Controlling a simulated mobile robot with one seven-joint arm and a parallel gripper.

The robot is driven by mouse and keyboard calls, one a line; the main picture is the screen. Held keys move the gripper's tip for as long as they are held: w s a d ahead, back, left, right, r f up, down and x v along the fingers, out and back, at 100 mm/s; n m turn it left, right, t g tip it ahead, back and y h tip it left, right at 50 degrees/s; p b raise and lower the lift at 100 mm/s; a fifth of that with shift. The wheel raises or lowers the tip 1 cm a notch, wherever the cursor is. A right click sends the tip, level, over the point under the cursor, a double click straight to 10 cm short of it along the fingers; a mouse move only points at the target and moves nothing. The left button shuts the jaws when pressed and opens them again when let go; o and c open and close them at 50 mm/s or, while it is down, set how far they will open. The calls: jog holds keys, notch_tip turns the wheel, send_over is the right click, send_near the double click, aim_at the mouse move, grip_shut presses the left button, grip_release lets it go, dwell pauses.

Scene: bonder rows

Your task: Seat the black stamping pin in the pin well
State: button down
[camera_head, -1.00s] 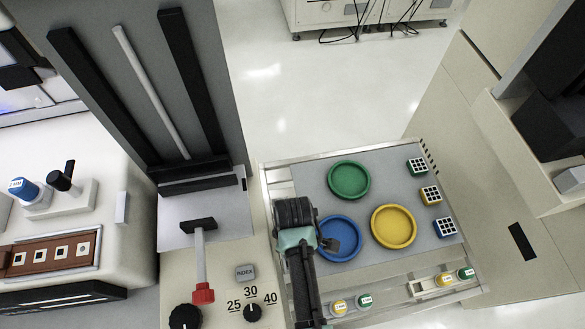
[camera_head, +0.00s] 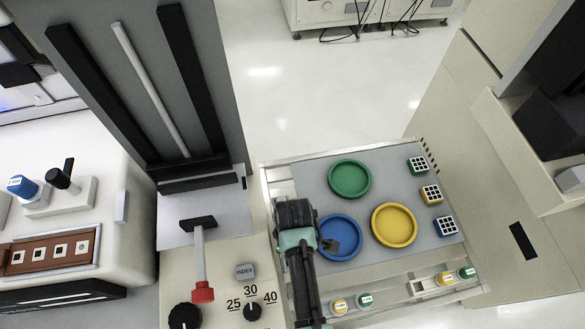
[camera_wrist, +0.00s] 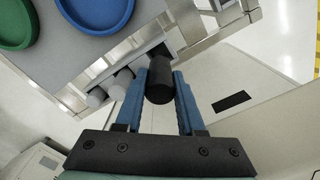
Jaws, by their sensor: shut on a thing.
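My gripper (camera_wrist: 160,88) has blue fingers and is shut on the black stamping pin (camera_wrist: 160,91), a dark cylinder seen nearly end-on in the wrist view. In the head view my wrist (camera_head: 295,213) is over the left side of the tray and hides the fingers and the pin.
The grey tray (camera_head: 300,172) holds green (camera_head: 349,179), blue (camera_head: 322,248) and yellow (camera_head: 394,225) dishes and small patterned cubes (camera_head: 432,194). Yellow and green capped pegs stand along its front. On the left are a red-knobbed lever (camera_head: 203,292) and a dial (camera_head: 253,312).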

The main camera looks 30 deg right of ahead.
dwell(0.4)
jog(key=shift+f+b, duration=1)
jog(key=shift+f, duration=0.6)
jog(key=shift+f, duration=0.4)
jog(key=shift+f+b, duration=0.3)
jog(key=shift+b, duration=0.05)
dwell(0.4)
jog(key=shift+f+b, duration=0.45)
jog(key=shift+f, duration=0.2)
jog(key=shift+c, duration=2.2)
grip_release()
